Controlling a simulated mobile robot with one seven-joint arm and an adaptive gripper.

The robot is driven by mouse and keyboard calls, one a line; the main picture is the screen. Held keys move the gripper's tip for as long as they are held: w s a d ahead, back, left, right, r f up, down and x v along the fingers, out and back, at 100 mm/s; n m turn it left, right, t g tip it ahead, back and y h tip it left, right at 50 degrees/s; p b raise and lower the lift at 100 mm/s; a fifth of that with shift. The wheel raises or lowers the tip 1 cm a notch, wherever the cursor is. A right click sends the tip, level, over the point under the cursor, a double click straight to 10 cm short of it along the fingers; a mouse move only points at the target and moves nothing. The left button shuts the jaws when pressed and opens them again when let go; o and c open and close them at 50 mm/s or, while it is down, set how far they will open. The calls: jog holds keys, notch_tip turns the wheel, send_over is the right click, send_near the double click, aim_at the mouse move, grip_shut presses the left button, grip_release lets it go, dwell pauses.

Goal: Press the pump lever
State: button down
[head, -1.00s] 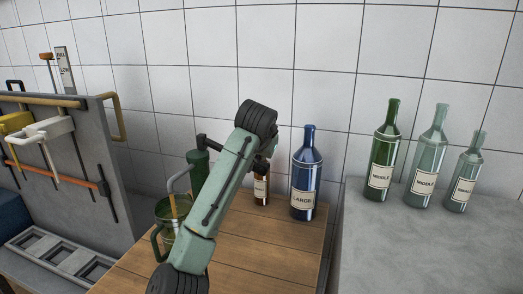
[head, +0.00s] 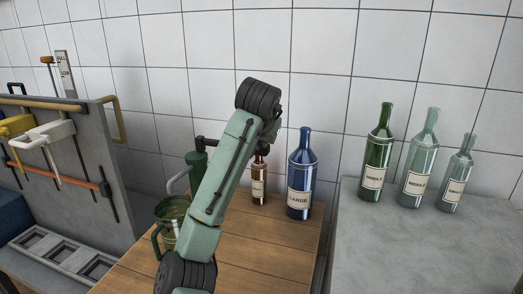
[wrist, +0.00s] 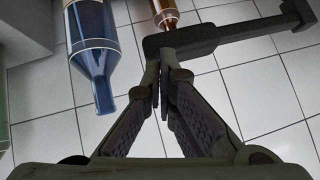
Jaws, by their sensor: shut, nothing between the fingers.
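The pump (head: 197,162) is a dark green cylinder with a grey curved spout, on the wooden table left of my arm. Its dark lever (head: 208,142) sticks out at the top and runs behind my arm. In the wrist view the lever (wrist: 225,36) crosses the top, ending in an upright block at the right. My gripper (wrist: 162,80) is shut and empty, its tips close to the lever's left end; I cannot tell if they touch. In the head view my arm mostly hides the gripper. A green glass jug (head: 172,212) stands under the spout.
A blue bottle (head: 301,176) and a small brown bottle (head: 258,182) stand on the wooden table (head: 262,235) close to the lever. Several green bottles stand on the grey counter (head: 420,245) at right. A grey panel with hanging tools (head: 70,165) is at left.

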jog(key=b+v, duration=0.1)
jog(key=v, duration=0.4)
jog(key=shift+s, duration=0.1)
jog(key=shift+r, duration=0.1)
dwell(0.4)
jog(key=w+a+r+n+h+b, duration=0.1)
jog(key=a+r, duration=0.3)
jog(key=r, duration=0.4)
jog(key=shift+w+a+g+h+b, duration=0.15)
jog(key=shift+w+g+h+b, duration=0.3)
jog(key=shift+h+b, duration=0.3)
